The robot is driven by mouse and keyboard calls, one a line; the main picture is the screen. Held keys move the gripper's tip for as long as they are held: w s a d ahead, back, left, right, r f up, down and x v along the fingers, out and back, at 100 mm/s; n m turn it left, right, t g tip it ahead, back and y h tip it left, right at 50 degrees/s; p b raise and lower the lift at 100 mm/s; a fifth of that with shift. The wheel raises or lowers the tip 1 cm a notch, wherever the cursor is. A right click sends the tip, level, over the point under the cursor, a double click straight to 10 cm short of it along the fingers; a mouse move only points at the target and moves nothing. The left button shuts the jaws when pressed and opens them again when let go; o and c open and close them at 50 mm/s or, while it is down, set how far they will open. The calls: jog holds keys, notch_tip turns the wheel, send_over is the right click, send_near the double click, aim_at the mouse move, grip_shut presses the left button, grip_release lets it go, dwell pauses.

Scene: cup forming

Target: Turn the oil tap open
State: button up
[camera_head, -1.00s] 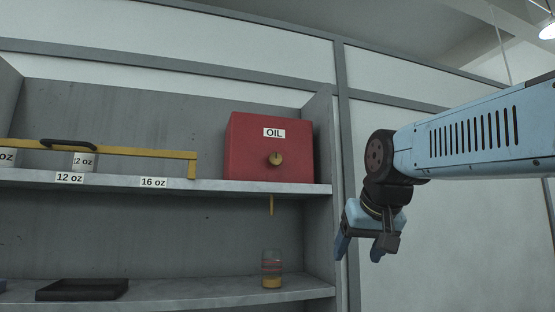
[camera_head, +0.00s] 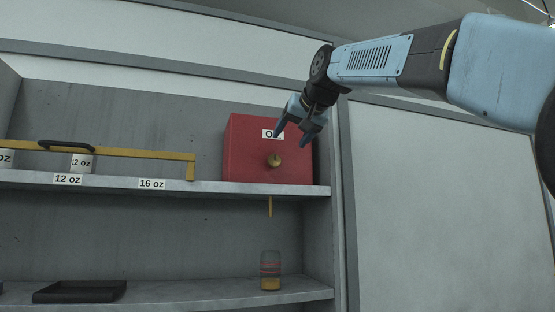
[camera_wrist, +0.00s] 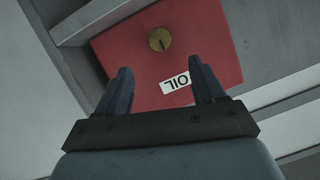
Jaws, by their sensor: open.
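The red oil box (camera_head: 245,160) stands on the upper shelf, with a white OIL label on its front. The brass oil tap (camera_head: 274,160) is a round knob below the label. In the wrist view the tap (camera_wrist: 160,39) shows a dark line on its face and lies beyond the fingertips. My gripper (camera_head: 295,136) is open and empty in front of the box's upper right, partly covering the label. In the wrist view its two fingers (camera_wrist: 161,80) are spread, with the label (camera_wrist: 175,83) between them. The gripper appears apart from the tap.
A thin yellow spout (camera_head: 270,206) hangs below the upper shelf, above a clear cup (camera_head: 270,272) with red lines and a yellowish bottom. A yellow bar (camera_head: 120,153) with a black handle crosses the shelf at left. A black tray (camera_head: 80,291) lies on the lower shelf.

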aim_at(276, 159)
jog(key=x, duration=1.1)
jog(key=c, duration=1.1)
